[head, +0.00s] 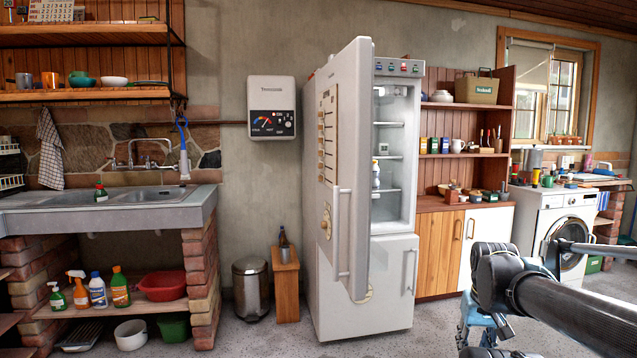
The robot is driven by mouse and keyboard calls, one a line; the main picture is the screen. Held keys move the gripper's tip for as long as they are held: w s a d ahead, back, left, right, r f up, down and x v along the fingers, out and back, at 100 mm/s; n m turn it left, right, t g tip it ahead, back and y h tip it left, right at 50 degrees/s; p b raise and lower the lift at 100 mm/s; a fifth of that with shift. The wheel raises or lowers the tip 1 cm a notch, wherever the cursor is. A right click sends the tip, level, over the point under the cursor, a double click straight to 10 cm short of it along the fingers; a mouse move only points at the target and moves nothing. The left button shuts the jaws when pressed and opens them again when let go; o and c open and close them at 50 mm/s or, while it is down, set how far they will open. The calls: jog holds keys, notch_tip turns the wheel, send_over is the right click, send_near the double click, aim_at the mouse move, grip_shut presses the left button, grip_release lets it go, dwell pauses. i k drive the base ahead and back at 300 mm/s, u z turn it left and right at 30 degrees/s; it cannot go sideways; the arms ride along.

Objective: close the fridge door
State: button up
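The white fridge (393,290) stands upright in the middle of the head view. Its upper door (352,130) is swung open toward me and to the left, and lit shelves with a few items show inside. A long vertical handle (340,232) is on the door's left-hand face. The lower compartment's front looks shut, with its own handle (411,272) at the right. My arm reaches in from the right edge, and its dark end (490,290) is right of the fridge, apart from the door.
A cabinet (438,248) with shelves stands right of the fridge, then a washing machine (556,235). A wooden stool (287,285) and a metal bin (250,288) are left of it, beside the brick sink unit (200,280). The floor in front of the fridge is clear.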

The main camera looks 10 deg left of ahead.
aim_at(345, 89)
jog(key=u, duration=0.85)
jog(key=i, duration=1)
jog(key=z, duration=0.3)
jog(key=k, duration=0.9)
jog(key=u, duration=0.3)
